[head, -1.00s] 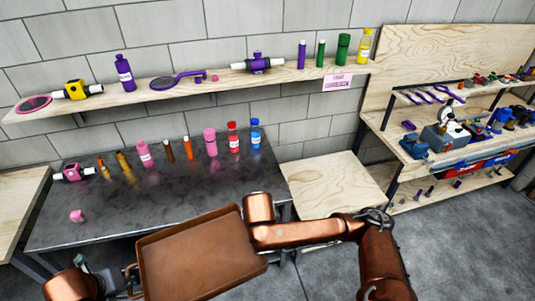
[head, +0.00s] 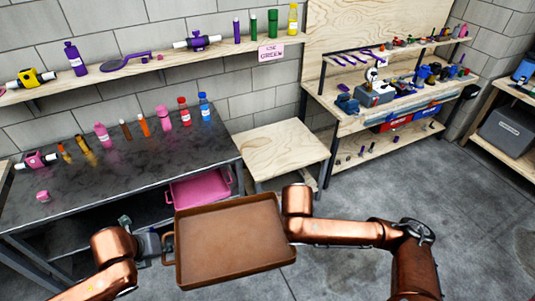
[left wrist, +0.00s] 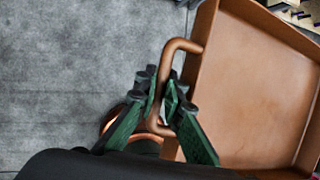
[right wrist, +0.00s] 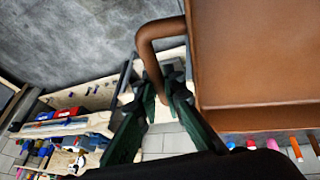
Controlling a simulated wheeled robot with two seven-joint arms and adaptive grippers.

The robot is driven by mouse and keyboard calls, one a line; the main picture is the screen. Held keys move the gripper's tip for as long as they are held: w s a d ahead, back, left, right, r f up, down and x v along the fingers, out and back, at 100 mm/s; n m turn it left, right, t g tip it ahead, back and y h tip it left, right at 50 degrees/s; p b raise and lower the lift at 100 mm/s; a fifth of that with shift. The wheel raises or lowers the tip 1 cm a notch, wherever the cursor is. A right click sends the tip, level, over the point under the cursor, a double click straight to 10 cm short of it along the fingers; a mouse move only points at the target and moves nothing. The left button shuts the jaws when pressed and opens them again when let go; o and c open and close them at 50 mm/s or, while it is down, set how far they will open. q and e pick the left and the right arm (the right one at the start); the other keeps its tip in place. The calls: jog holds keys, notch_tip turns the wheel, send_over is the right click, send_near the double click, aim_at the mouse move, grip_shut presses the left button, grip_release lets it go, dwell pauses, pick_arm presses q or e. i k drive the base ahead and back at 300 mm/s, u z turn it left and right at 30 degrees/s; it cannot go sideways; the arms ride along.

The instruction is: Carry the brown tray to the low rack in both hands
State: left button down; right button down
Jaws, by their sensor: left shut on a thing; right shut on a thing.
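The brown tray (head: 235,245) is in front of me in the head view, held above the floor and empty. My left gripper (head: 152,245) is shut on its left handle; the left wrist view shows the green fingers (left wrist: 165,95) on either side of the handle (left wrist: 168,70). My right gripper (right wrist: 160,90) is shut on the other handle (right wrist: 150,45) in the right wrist view. In the head view my own arm hides that grip. I cannot tell for certain which furniture is the low rack; a rack with a grey box (head: 508,130) stands at the far right.
A dark bench (head: 120,190) with several bottles stands left, a pink tray (head: 200,188) beneath it. A low wooden table (head: 283,148) stands beside it. A shelved workbench (head: 345,125) with tools is behind right. Grey floor (head: 400,200) at the right is clear.

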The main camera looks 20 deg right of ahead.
aim_at(283, 146)
jog(key=z, duration=0.15)
jog(key=k, duration=0.35)
jog(key=z, duration=1.05)
jog(key=i, duration=0.75)
jog(key=z, duration=0.45)
jog(key=i, duration=1.05)
jog(key=u, duration=1.05)
jog(key=i, duration=0.5)
jog(key=u, duration=0.35)
